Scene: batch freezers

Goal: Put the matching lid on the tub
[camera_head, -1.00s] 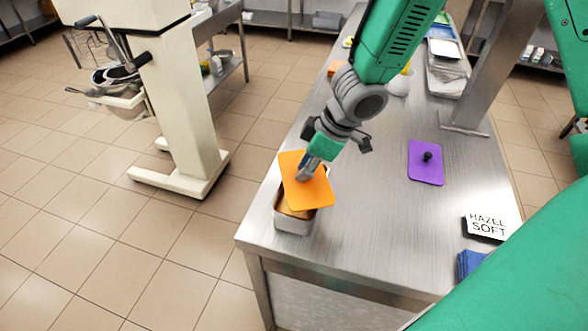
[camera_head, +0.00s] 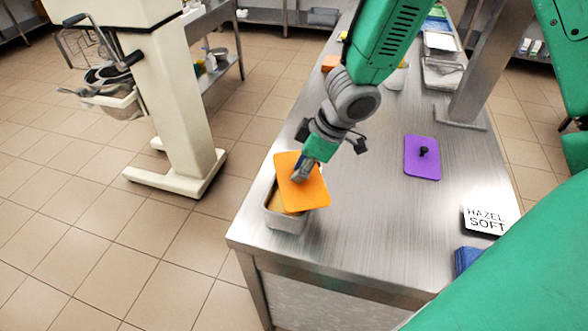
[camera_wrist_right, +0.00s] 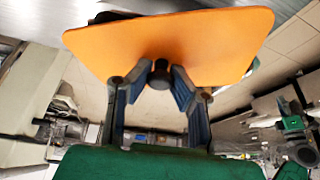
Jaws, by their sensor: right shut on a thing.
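A metal tub (camera_head: 286,221) with tan contents stands near the table's front left corner. An orange lid (camera_head: 312,191) is over it, tilted and offset to the right, hiding much of the opening. Whether the lid touches the rim cannot be told. My right gripper (camera_head: 302,173) is shut on the lid's knob. In the right wrist view, the blue-padded fingers of my right gripper (camera_wrist_right: 160,82) hold the dark knob under the orange lid (camera_wrist_right: 200,45). A purple lid (camera_head: 418,168) with a black knob lies flat on the table. My left gripper is not in view.
A sign reading "HAZEL SOFT" (camera_head: 486,220) and a blue item (camera_head: 466,260) are at the table's right edge. A metal post (camera_head: 485,70) stands at the right. Trays (camera_head: 440,74) lie farther back. The table between the tub and purple lid is clear.

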